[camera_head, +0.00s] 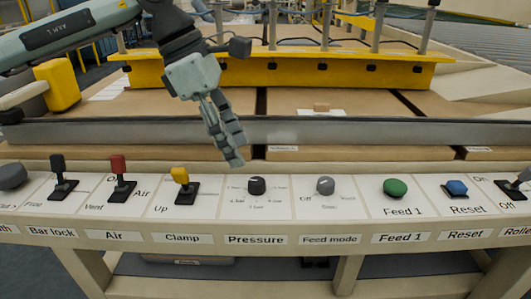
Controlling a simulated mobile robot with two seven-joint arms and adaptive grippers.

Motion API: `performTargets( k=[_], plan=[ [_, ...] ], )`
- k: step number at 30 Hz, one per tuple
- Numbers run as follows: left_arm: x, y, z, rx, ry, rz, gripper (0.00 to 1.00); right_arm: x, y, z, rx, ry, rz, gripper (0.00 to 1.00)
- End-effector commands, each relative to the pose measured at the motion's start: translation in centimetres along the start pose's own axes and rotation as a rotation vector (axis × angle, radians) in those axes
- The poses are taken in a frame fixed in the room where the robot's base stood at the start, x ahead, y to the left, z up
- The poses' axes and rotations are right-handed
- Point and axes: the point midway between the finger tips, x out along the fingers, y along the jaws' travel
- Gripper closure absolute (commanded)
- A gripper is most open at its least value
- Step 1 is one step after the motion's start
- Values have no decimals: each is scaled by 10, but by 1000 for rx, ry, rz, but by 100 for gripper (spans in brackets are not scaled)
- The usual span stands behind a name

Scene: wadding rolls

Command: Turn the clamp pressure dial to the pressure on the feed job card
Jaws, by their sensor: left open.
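The black pressure dial (256,186) sits on its white plate above the "Pressure" label on the control panel. Small markings surround it, too small to read. My left gripper (232,158) hangs just above and left of the dial in the picture, fingers pointing down. It is open and empty, and appears apart from the dial. The fingers overlap from this angle. I cannot identify a feed job card with readable text. My right gripper is not in view.
The grey feed mode knob (325,186) and green Feed 1 button (396,188) are right of the dial. The yellow clamp lever (181,178) stands left, beside the red air lever (119,168). A grey rail (390,131) runs behind the panel.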

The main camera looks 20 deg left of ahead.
Motion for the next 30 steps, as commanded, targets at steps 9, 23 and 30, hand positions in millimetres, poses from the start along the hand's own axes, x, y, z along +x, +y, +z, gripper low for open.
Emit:
performTargets(
  k=[9,23,30],
  plan=[
    [37,-1,0,0,1,-3,51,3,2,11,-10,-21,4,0],
    [78,0,0,-1,-2,-1,51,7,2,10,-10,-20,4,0],
    [78,0,0,-1,-1,0,60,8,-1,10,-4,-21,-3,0]
  ],
)
